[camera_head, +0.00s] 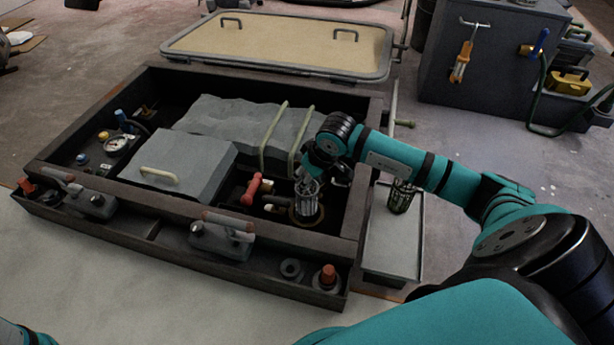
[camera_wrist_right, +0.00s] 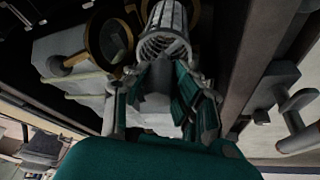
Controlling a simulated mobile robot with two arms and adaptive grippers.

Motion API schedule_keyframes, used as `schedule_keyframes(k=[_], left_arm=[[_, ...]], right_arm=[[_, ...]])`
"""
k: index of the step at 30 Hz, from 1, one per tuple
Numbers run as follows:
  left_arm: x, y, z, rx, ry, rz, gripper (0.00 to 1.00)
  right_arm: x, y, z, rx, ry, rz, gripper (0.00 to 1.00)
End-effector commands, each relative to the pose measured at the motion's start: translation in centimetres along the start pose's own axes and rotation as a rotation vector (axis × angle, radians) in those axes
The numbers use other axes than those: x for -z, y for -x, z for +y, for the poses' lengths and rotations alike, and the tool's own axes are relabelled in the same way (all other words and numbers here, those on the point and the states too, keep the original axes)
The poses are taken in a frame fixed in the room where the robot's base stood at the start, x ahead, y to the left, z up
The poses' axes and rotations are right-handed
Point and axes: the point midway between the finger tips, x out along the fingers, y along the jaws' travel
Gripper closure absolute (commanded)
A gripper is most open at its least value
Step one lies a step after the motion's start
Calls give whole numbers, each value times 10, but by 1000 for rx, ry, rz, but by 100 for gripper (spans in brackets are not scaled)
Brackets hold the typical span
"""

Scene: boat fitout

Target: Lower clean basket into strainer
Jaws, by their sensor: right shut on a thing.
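My right gripper (camera_head: 318,172) reaches into the right end of the open hatch. It is shut on the upper end of a light metal basket (camera_head: 308,197) with slatted sides. The basket hangs roughly upright over the brass-rimmed strainer (camera_head: 307,220). In the head view its lower end overlaps the strainer; how deep it sits I cannot tell. In the right wrist view the basket (camera_wrist_right: 165,32) extends away from my gripper (camera_wrist_right: 157,82), and a brass ring (camera_wrist_right: 108,42) shows beside it. A second, darker basket (camera_head: 401,197) stands on the grey tray (camera_head: 392,245). My left gripper is out of view.
A red-handled valve (camera_head: 251,190) sits just left of the strainer. Pale curved straps (camera_head: 272,137) and a grey box with a handle (camera_head: 172,170) lie inside the hatch frame. The lifted lid (camera_head: 280,45) lies behind. The hatch's dark rim (camera_head: 352,215) runs close to the right.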

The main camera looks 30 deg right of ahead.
Motion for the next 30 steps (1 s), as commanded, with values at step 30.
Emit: schedule_keyframes(k=[30], left_arm=[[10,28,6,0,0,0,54]], right_arm=[[-14,-34,0,-1,-1,0,100]])
